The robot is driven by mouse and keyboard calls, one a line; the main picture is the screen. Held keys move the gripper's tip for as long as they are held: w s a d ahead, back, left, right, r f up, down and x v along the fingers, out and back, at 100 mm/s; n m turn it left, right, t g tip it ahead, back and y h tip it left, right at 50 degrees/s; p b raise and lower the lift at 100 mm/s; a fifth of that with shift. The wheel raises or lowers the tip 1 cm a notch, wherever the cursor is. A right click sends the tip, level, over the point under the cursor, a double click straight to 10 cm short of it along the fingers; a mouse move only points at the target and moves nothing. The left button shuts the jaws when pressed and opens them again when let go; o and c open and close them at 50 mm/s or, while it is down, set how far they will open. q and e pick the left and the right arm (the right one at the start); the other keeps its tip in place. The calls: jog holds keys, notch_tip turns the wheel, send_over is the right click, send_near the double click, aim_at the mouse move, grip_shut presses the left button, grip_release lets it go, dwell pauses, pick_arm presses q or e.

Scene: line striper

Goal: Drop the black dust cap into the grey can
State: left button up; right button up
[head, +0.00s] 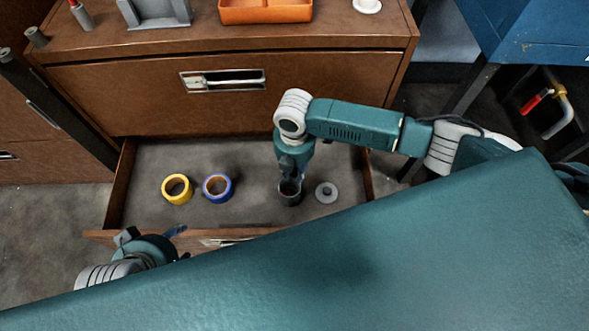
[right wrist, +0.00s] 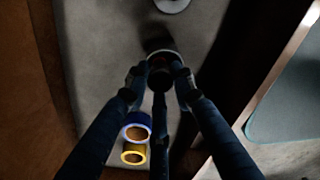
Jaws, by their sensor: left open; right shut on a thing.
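The grey can (head: 289,199) stands upright in the open drawer. My right gripper (head: 290,181) points down right over its mouth. In the right wrist view the right gripper (right wrist: 159,77) is shut on the black dust cap (right wrist: 159,79), a small dark piece between the fingertips. The can's pale rim (right wrist: 163,53) shows just behind the cap. I cannot tell whether the cap is above the rim or slightly inside it. My left gripper (head: 180,244) is open and empty by the drawer's front edge, partly hidden by my teal body.
A grey disc with a knob (head: 326,192) lies right of the can in the drawer (head: 245,160). A blue tape roll (head: 217,198) and a yellow tape roll (head: 165,189) lie to the left. An orange tray (head: 265,12) stands on the cabinet top.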

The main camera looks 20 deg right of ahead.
jog(key=o, duration=0.8)
notch_tip(320, 180, up, 12)
dwell(0.3)
dwell(0.4)
